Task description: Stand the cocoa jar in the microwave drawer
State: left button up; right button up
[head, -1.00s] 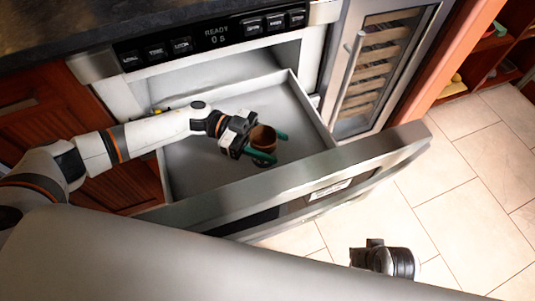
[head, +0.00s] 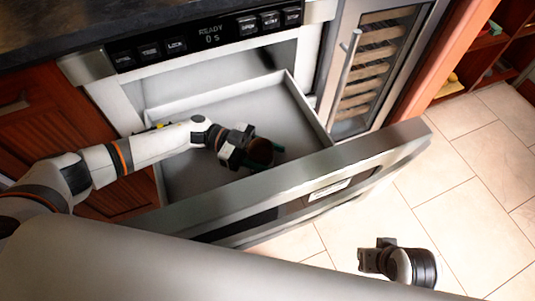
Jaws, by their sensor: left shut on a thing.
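The microwave drawer (head: 200,182) is pulled open, its grey tray showing below the control panel. My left gripper (head: 264,152) is over the inside of the drawer, shut on the brown cocoa jar (head: 260,151). The jar's round brown top faces the camera, with a green finger on either side of it. The jar's lower part is hidden, so I cannot tell whether it touches the drawer floor. My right gripper (head: 370,257) is at the lower right, outside the drawer in front of its face; I cannot tell its opening.
The drawer's front panel (head: 385,153) forms a raised edge on the near side. A wine cooler (head: 375,70) with a vertical handle stands right of the microwave. The drawer tray is otherwise bare. Tiled floor (head: 455,190) is open at the right.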

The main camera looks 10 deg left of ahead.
pick_arm(q)
jog(key=o, duration=1.1)
pick_arm(e)
jog(key=shift+r, duration=0.1)
pick_arm(q)
jog(key=shift+r, duration=0.15)
jog(key=shift+w+a+r, duration=0.1)
jog(key=shift+w+a, duration=0.05)
jog(key=shift+a, duration=0.55)
jog(key=a, duration=0.3)
jog(key=w+a, duration=0.1)
jog(key=a, duration=0.5)
jog(key=shift+w+a, duration=0.25)
jog(key=shift+w, duration=0.15)
jog(key=shift+a, duration=0.3)
jog(key=shift+w+a, duration=0.1)
jog(key=shift+a, duration=0.05)
pick_arm(e)
jog(key=shift+s+r, duration=0.2)
jog(key=shift+r, duration=0.2)
